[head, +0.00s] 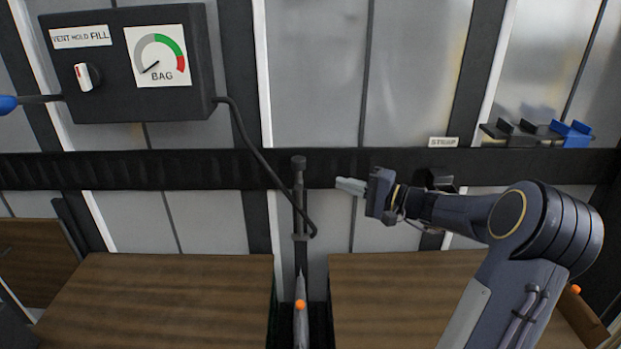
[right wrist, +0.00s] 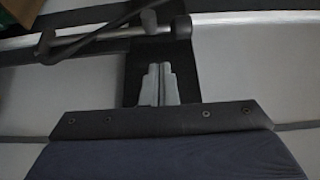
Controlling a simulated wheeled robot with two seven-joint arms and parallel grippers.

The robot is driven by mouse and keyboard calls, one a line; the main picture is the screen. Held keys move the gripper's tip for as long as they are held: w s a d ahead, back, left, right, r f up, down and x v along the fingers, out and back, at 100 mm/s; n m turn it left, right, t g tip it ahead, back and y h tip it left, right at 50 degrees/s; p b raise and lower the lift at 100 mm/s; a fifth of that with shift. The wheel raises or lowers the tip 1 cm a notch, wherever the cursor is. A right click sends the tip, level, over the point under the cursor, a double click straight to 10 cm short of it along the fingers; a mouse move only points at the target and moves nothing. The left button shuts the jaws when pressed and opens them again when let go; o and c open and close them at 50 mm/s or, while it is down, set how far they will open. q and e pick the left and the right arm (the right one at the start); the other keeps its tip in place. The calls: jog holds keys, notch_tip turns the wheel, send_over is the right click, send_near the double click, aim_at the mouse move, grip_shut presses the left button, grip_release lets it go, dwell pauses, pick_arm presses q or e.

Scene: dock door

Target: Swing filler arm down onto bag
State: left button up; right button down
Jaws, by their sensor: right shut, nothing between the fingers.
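The filler arm (head: 298,205) stands upright against the wall in the head view, with a dark knob at its top. A black hose reaches its lower part. Below it, the grey bag (head: 301,332) with an orange valve (head: 300,305) sits in the narrow gap between two brown crates. My right gripper (head: 350,186) is shut and empty, to the right of the filler arm's upper part and apart from it in the picture. In the right wrist view its fingers (right wrist: 158,85) are together, with a bar and a dark hose beyond them. My left gripper is not in view.
A black control box (head: 200,75) with a dial gauge and selector knob hangs at upper left. A blue-ended lever (head: 8,104) sticks out from its left side. Brown crates (head: 150,300) flank the gap. A shelf with black and blue clips (head: 570,133) is at right.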

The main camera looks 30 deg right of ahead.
aim_at(310, 174)
dwell(0.3)
jog(key=p+x, duration=0.1)
jog(key=x, duration=0.9)
jog(key=shift+p, duration=0.3)
